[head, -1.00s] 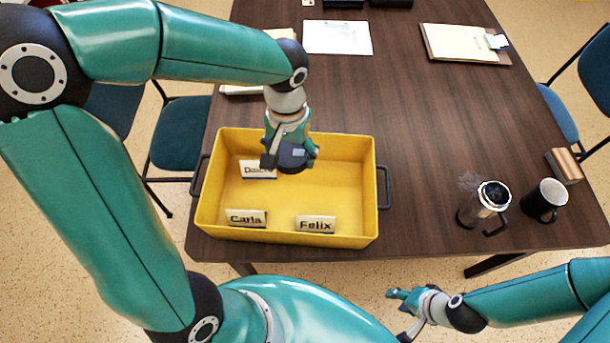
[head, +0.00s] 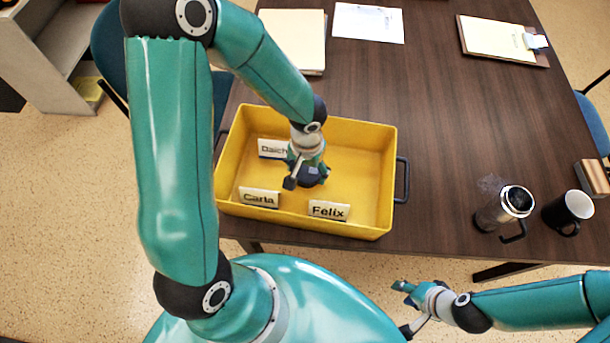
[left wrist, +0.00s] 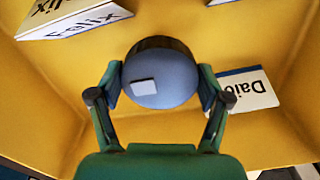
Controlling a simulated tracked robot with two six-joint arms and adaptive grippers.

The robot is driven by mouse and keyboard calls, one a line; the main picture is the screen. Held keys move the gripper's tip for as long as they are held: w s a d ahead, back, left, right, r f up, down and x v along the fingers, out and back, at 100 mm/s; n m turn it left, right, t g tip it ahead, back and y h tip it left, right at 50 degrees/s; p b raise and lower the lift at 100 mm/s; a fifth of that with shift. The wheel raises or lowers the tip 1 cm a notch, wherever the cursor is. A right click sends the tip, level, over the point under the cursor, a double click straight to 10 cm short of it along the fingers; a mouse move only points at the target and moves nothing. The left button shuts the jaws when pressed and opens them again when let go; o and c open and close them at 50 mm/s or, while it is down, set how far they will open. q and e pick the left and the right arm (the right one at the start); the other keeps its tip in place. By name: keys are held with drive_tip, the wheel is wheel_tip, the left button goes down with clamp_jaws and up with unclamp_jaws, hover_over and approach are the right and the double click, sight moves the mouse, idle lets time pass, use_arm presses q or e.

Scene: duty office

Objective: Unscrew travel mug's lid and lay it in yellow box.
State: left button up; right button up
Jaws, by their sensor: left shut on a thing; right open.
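The travel mug (head: 499,211) stands upright and steaming at the table's front right, its handle towards the front; its top shows a dark opening. My left gripper (head: 307,178) is shut on the dark round lid (head: 313,177) inside the yellow box (head: 381,190). In the left wrist view the lid (left wrist: 160,75) sits between both fingers (left wrist: 160,84), with a small pale tab on top. I cannot tell whether the lid touches the box floor. My right gripper (head: 405,307) is open and empty in front of the table, low in the picture.
The box holds name signs reading Carla (head: 259,198), Felix (head: 328,210) and Daichi (head: 272,149), the last partly hidden. A black mug (head: 567,212) stands right of the travel mug. A wooden block (head: 592,178), clipboard (head: 503,40) and papers (head: 368,23) lie on the table.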

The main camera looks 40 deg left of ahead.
sight(306, 178)
use_arm(q)
drive_tip(key=shift+f+b, duration=0.4)
drive_tip(key=shift+f, duration=1.6)
drive_tip(key=shift+s, duration=0.1)
drive_tip(key=shift+f, duration=0.1)
drive_tip(key=o, duration=1.2)
drive_tip(key=shift+o, duration=0.2)
